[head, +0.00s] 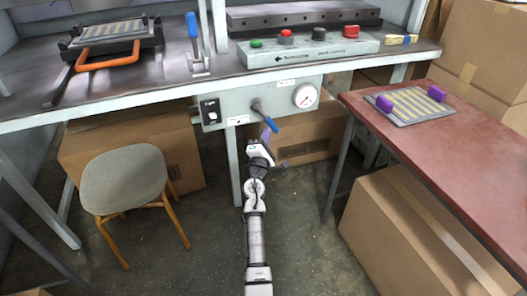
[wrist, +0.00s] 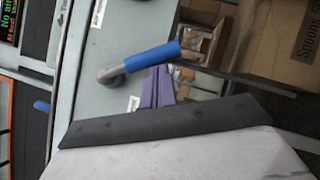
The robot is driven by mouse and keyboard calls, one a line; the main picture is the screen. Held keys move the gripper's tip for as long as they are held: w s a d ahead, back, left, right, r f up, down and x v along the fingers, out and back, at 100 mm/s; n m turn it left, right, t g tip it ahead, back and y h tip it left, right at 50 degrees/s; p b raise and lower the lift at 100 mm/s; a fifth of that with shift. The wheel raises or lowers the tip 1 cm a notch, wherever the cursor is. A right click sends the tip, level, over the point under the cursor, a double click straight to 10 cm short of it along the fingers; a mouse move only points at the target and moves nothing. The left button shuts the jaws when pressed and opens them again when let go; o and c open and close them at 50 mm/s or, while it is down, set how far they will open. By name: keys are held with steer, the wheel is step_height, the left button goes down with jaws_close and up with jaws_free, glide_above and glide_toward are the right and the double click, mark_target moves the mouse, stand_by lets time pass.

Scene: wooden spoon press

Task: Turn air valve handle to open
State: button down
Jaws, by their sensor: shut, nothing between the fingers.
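The air valve handle (head: 271,125) has a blue grip on a grey lever and sits on the grey panel (head: 245,105) under the bench edge. It points down and to the right in the head view. In the wrist view the blue grip (wrist: 153,56) lies across the picture, with its grey pivot end to the left. My gripper (head: 266,136) has purple fingers, shut and empty, just below the handle. In the wrist view the fingertips (wrist: 158,72) are right beside the grip's edge; I cannot tell whether they touch it.
A pressure gauge (head: 304,96) is right of the handle and a black switch (head: 210,111) is to the left. A table leg (head: 234,165) stands close left of my arm. A red-topped table (head: 450,150) is at right, a stool (head: 124,178) at left. Cardboard boxes (head: 310,135) stand behind.

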steer(key=d+b, duration=0.1)
steer(key=n+b, duration=0.1)
steer(key=shift+w+d+r+t+b, duration=0.15)
steer(key=shift+w+d+t+b, duration=0.15)
steer(key=shift+d+t+b, duration=0.1)
steer(key=shift+w+d+n+b, duration=0.1)
steer(key=shift+d+n+b, duration=0.1)
steer(key=shift+n+b, duration=0.1)
steer(key=d+n+t+y+b, duration=0.1)
steer(key=n+b, duration=0.1)
steer(key=b, duration=0.1)
steer(key=shift+w+d+r, duration=0.15)
steer(key=shift+w+d, duration=0.05)
step_height(320, 180, up, 5)
steer(key=n+t+y+b, duration=0.2)
steer(key=n+y+b, duration=0.45)
steer(key=n, duration=0.25)
glide_above(277, 132)
steer(key=d, duration=0.3)
steer(key=shift+s+a+h+b, duration=0.1)
steer(key=shift+s+h+b, duration=0.15)
steer(key=shift+h+b, duration=0.1)
steer(key=shift+r, duration=0.1)
